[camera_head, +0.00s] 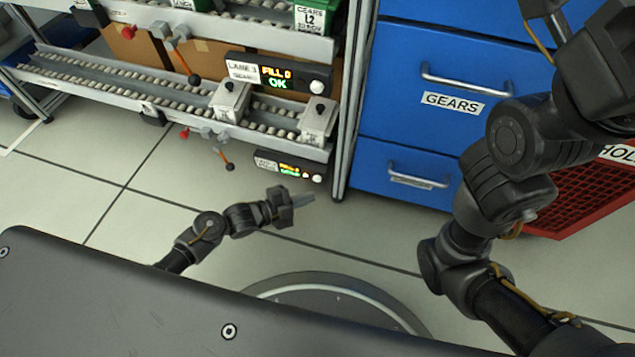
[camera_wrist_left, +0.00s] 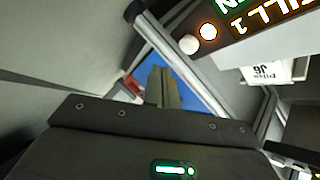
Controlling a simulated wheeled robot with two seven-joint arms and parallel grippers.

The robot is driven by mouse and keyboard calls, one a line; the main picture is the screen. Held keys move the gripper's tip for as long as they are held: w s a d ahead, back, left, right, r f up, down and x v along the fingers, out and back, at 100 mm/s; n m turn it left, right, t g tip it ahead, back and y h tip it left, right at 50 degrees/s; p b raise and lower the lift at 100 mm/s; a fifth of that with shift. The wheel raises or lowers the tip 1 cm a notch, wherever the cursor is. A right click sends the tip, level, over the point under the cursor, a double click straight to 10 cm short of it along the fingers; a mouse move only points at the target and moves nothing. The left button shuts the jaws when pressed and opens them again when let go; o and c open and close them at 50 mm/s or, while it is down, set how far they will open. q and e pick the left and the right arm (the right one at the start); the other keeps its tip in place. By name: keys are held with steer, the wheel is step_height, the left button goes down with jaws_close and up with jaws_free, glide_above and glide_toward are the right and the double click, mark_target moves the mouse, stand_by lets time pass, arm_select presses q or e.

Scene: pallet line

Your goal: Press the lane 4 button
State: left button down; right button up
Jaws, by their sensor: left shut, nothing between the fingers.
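The lower control panel (camera_head: 290,168) hangs on the rack's bottom rail, under the lane 3 panel. Its lane label is too small to read surely. A pale round button (camera_head: 317,178) sits at its right end. In the left wrist view the button (camera_wrist_left: 190,44) is beside a lit lamp (camera_wrist_left: 208,31) and a display reading FILL 1. My left gripper (camera_head: 305,199) is shut and empty, below the button in the head view and apart from it. Its fingertips (camera_wrist_left: 161,72) show below the button in the wrist view. My right gripper is out of view.
A rack post (camera_head: 348,120) separates panels and drawers. Floor in front is clear.

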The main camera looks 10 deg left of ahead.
mark_target(325, 181)
arm_select(q)
steer(key=shift+w+d, duration=0.1)
steer(key=shift+w, duration=1.2)
stand_by(1.1)
steer(key=shift+w, duration=0.45)
steer(key=shift+w+b, duration=0.35)
steer(key=shift+w, duration=0.1)
stand_by(0.5)
stand_by(0.4)
steer(key=shift+s+p, duration=0.55)
steer(key=shift+s, duration=0.35)
